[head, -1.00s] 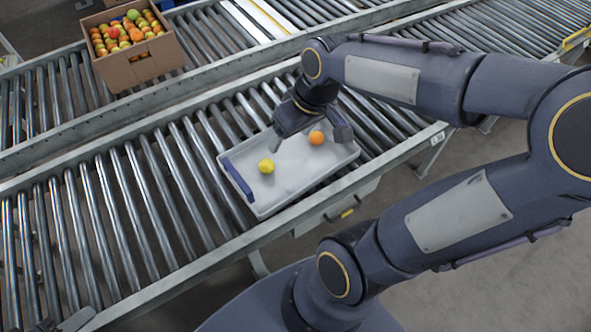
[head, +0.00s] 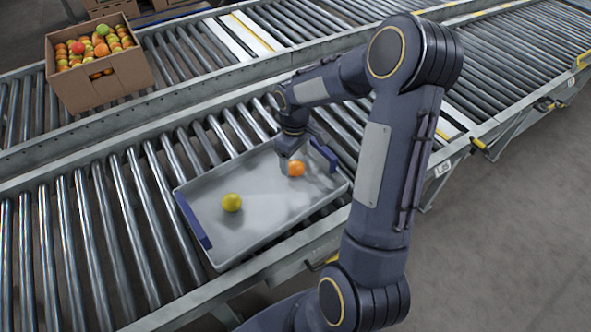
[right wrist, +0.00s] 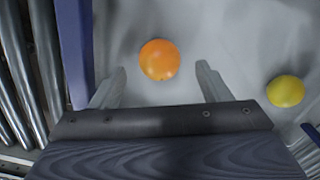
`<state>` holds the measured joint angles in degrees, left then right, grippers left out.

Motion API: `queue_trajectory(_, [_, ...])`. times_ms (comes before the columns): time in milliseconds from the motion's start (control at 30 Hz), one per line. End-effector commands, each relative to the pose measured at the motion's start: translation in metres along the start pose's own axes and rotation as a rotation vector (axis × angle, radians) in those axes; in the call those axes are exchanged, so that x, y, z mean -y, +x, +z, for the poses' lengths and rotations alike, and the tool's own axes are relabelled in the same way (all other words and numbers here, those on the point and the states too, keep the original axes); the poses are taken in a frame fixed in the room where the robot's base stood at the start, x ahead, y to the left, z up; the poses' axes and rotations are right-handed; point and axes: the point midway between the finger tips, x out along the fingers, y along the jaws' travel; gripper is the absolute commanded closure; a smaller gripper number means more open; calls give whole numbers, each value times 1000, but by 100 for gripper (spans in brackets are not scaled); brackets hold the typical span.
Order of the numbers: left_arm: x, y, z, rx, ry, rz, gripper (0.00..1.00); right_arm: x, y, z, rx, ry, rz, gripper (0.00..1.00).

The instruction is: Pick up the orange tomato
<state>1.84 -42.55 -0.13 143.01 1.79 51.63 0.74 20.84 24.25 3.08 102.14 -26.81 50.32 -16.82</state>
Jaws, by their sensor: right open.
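The orange tomato (head: 296,169) lies in a shallow grey tray (head: 215,253) on the near roller conveyor, toward the tray's right end. It also shows in the right wrist view (right wrist: 159,60), a little beyond the fingertips and roughly between their lines. My right gripper (head: 287,168) is over the tray at the orange tomato, and in the right wrist view its fingers (right wrist: 161,75) are spread with nothing between them. A yellow tomato (head: 232,202) lies apart in the tray, toward its left end, and shows at the right of the wrist view (right wrist: 285,91). My left gripper is not in view.
The tray has blue end handles (head: 193,220), and one blue end is close to the right gripper's finger in the wrist view. A cardboard box (head: 104,82) full of mixed tomatoes stands on the far conveyor. Bare rollers (head: 100,230) lie left of the tray.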

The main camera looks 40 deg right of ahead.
Motion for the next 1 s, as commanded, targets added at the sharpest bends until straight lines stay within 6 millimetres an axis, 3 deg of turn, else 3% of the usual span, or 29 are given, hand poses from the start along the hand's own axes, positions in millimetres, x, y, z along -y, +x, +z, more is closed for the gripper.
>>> queue_trajectory(33, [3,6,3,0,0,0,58,0,13,1,3,0,-2,30])
queue_trajectory(200, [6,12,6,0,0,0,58,-1,35,1,2,2,-2,30])
queue_trajectory(433, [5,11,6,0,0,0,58,-1,36,0,0,2,-1,30])
queue_trajectory(700, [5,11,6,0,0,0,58,0,36,0,0,2,-1,64])
queue_trajectory(1000, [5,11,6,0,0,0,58,-1,35,0,0,2,-1,65])
